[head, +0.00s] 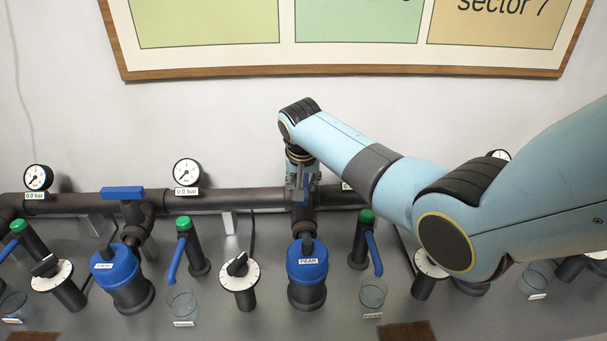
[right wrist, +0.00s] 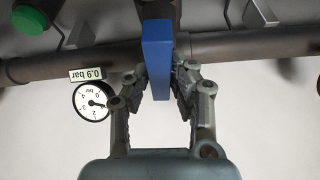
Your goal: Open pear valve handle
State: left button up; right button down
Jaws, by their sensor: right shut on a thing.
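The pear unit is a dark upright body with a blue collar labelled PEAR (head: 308,261), below the main pipe in the head view. Its blue valve handle (head: 306,190) is mostly hidden by my right gripper (head: 301,182). In the right wrist view the blue handle (right wrist: 157,60) lies across the main pipe, in line with the branch pipe. My right gripper (right wrist: 160,88) is shut on it, with a finger on each side. My left gripper is not in view.
A neighbouring blue handle (head: 123,193) lies along the main pipe (head: 235,199). A gauge (right wrist: 92,101) labelled 0.9 bar is beside my gripper. Green-capped posts (head: 366,216), a dial (head: 239,274) and clear cups (head: 372,291) stand close around the pear unit.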

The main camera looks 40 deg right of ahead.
jog(key=shift+n+p, duration=0.35)
jog(key=shift+n, duration=0.15)
jog(key=c, duration=1.2)
grip_release()
jog(key=shift+o, duration=0.2)
jog(key=shift+r, duration=0.1)
jog(key=v, duration=1.1)
jog(key=shift+s+r, duration=0.25)
jog(key=shift+r, duration=0.1)
